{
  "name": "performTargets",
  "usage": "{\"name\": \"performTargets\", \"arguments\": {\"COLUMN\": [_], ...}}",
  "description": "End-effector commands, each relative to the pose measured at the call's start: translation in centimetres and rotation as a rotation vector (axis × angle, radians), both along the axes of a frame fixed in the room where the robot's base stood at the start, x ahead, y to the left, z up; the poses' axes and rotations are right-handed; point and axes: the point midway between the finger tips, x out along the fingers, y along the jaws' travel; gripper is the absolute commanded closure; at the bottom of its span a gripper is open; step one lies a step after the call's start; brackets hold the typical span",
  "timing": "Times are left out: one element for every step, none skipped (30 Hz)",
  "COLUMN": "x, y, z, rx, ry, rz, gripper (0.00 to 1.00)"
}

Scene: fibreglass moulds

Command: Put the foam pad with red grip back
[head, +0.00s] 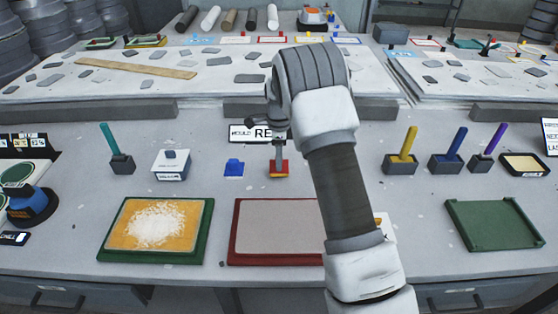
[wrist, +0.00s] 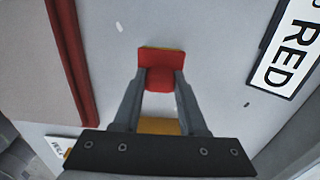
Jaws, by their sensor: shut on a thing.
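My gripper (head: 279,160) is shut on the foam pad with red grip (head: 279,173), in the middle of the bench behind the red-framed mould. In the wrist view my gripper (wrist: 160,82) has its two fingers on either side of the pad's red grip (wrist: 161,63). A thin yellowish edge shows along the pad's far side; the rest of its underside is hidden. I cannot tell whether the pad touches the bench or is just above it.
A blue-gripped pad (head: 234,169) sits just left. The red mould (head: 232,238) is in front, partly behind my arm; its edge shows in the wrist view (wrist: 72,58). A "RED" sign (wrist: 288,58) stands behind. Holders with coloured handles (head: 400,163) stand to the right.

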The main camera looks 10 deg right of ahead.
Motion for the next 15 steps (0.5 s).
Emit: {"name": "performTargets", "arguments": {"x": [0.00,0.01,0.02,0.03,0.04,0.04,0.03,0.03,0.03,0.03,0.02,0.02,0.02,0.02,0.02], "y": [-0.01,0.00,0.00,0.00,0.00,-0.01,-0.01,-0.01,-0.01,-0.01,-0.01,0.00,-0.01,-0.01,-0.01], "z": [-0.69,-0.86,-0.94,-0.92,-0.88,-0.86,-0.86,-0.86,-0.88,-0.96,-1.06,-1.22,-1.32,-1.20,-1.18], "rx": [0.000,0.000,0.000,0.000,0.000,0.000,0.000,0.000,0.000,0.000,0.000,0.000,0.000,0.000,0.000], "ry": [0.000,0.000,-0.001,-0.002,-0.002,-0.002,-0.002,-0.002,-0.002,-0.002,-0.002,-0.001,-0.001,-0.002,-0.001], "rz": [0.000,0.000,0.000,0.000,0.000,0.000,0.000,0.000,0.000,0.000,0.000,0.000,0.000,0.000,0.000], "gripper": [1.00,1.00,1.00,1.00,1.00,1.00,1.00,1.00,1.00,1.00,1.00,1.00,1.00,0.53,0.46]}}
